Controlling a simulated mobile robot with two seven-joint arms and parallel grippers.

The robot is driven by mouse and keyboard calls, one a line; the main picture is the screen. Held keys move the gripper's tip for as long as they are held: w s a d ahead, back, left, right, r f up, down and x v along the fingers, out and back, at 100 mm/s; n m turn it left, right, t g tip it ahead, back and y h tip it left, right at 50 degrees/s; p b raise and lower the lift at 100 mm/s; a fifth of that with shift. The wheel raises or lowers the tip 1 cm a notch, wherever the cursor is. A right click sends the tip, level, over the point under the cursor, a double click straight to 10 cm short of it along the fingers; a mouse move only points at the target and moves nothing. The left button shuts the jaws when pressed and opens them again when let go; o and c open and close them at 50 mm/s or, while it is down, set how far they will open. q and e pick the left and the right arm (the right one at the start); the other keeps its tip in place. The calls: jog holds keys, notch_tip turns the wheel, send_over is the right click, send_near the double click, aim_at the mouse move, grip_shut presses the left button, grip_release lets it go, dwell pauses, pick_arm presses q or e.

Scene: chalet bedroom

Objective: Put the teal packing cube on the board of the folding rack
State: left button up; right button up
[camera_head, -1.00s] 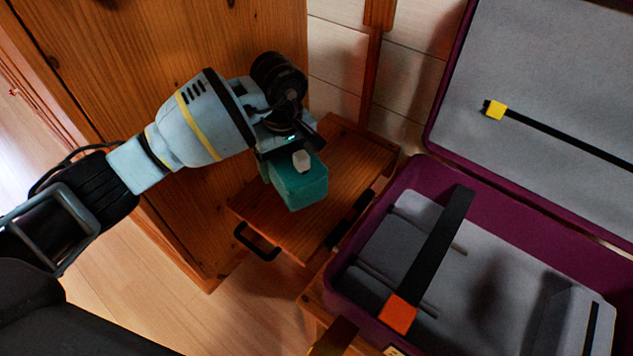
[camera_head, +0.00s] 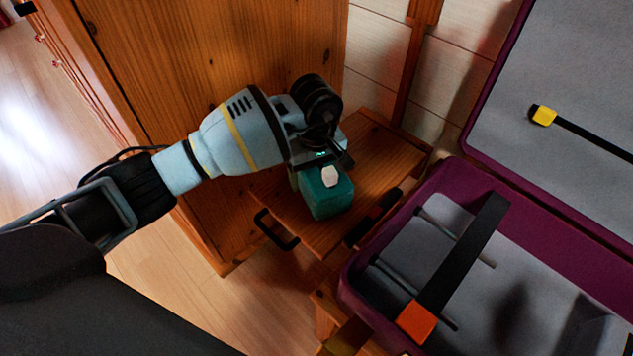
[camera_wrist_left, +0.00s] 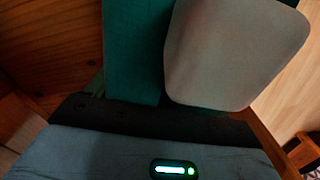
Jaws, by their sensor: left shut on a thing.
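The teal packing cube (camera_head: 322,196) with a pale patch on it is at my left gripper (camera_head: 322,168), which is shut on it. In the head view the cube is over the wooden board (camera_head: 385,150) of the folding rack, beside the open suitcase. I cannot tell whether its underside touches the board. In the left wrist view the teal cube (camera_wrist_left: 133,50) fills the top, with a pale grey-white block shape in front of it. The fingertips are mostly hidden by the wrist and the cube. My right gripper is not in view.
An open purple suitcase (camera_head: 455,170) with grey lining and black straps stands to the right of the board. A wooden cabinet (camera_head: 200,60) rises behind and left of it. A black handle (camera_head: 275,232) is at the board's near left edge.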

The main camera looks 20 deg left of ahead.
pick_arm(q)
notch_tip(320, 180, down, 3)
jog(key=shift+f+b, duration=0.1)
jog(key=shift+b, duration=0.25)
jog(key=shift+f, duration=0.15)
jog(key=o, duration=1.1)
jog(key=shift+c, duration=0.2)
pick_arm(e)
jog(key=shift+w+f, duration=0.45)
